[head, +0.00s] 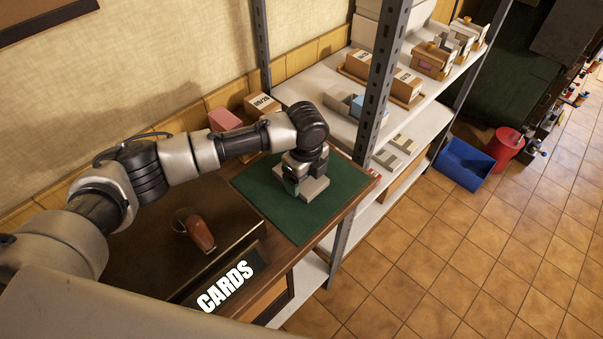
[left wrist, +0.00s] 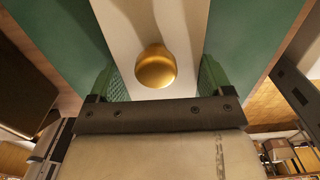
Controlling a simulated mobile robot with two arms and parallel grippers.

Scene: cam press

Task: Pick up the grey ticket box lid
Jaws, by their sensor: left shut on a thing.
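The grey ticket box lid (left wrist: 125,30) shows in the left wrist view as a pale strip with a round brass knob (left wrist: 156,68) on it. The gripper hides much of the lid there, and I cannot tell whether the lid touches what is beneath. My right gripper is not in view.
The mat lies on a dark counter with a CARDS sign (head: 226,287) and a brown-handled object (head: 200,235). A pink box (head: 224,119) and a tan box (head: 262,104) stand behind. A metal shelf post (head: 380,85) rises close to the right, with boxes on shelves beyond.

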